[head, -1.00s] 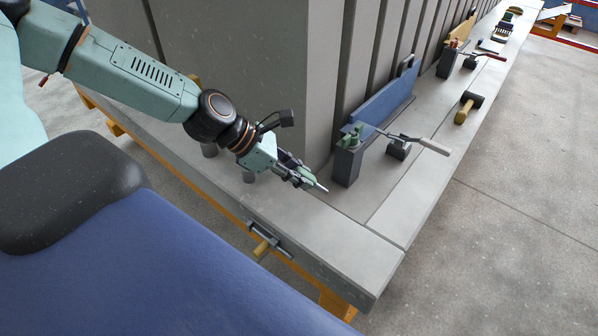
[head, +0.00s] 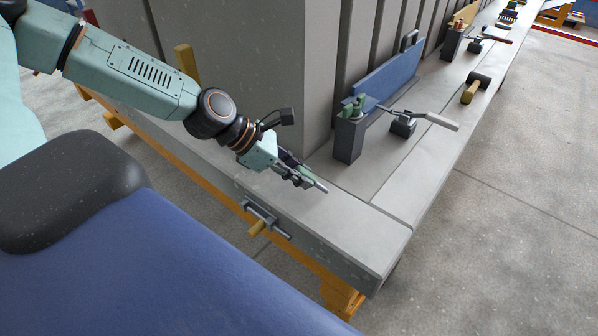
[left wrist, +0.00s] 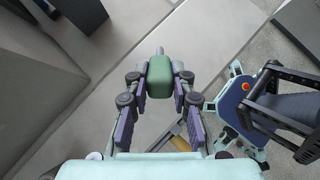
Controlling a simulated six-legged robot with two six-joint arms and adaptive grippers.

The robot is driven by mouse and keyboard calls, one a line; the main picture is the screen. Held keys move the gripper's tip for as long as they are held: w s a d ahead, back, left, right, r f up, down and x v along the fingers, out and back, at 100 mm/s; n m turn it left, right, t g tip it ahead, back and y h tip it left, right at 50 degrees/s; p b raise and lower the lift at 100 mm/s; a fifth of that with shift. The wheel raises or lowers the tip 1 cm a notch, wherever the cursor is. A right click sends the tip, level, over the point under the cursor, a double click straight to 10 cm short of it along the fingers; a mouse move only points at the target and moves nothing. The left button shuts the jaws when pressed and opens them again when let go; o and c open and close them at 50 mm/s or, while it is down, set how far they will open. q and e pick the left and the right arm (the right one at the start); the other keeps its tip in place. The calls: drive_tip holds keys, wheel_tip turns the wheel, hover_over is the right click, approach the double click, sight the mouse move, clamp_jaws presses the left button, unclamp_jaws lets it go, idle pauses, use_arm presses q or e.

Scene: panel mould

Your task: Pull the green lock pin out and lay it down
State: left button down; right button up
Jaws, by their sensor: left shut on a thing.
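My left gripper (head: 303,178) is shut on the green lock pin (left wrist: 160,77). In the left wrist view its green grip sits between the two purple-padded fingers, with a short grey metal end pointing away. In the head view the pin's pale tip (head: 321,187) sticks out past the fingers toward the lower right. The gripper and pin are over the grey ledge at the mould's near corner. I cannot tell whether the pin touches the ledge. My right gripper is not in view.
A dark post (head: 349,142) with green parts on top stands beyond the gripper, beside a blue plate (head: 390,74) and a toggle clamp handle (head: 442,121). A mallet (head: 476,87) lies farther along. The grey ledge (head: 365,234) near the corner is bare.

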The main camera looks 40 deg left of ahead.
use_arm(q)
drive_tip(key=shift+w+a+f, duration=0.15)
drive_tip(key=shift+a, duration=0.1)
drive_tip(key=shift+d, duration=0.15)
drive_tip(key=c, duration=1.5)
unclamp_jaws()
drive_tip(key=o, duration=0.4)
drive_tip(key=shift+o, duration=0.2)
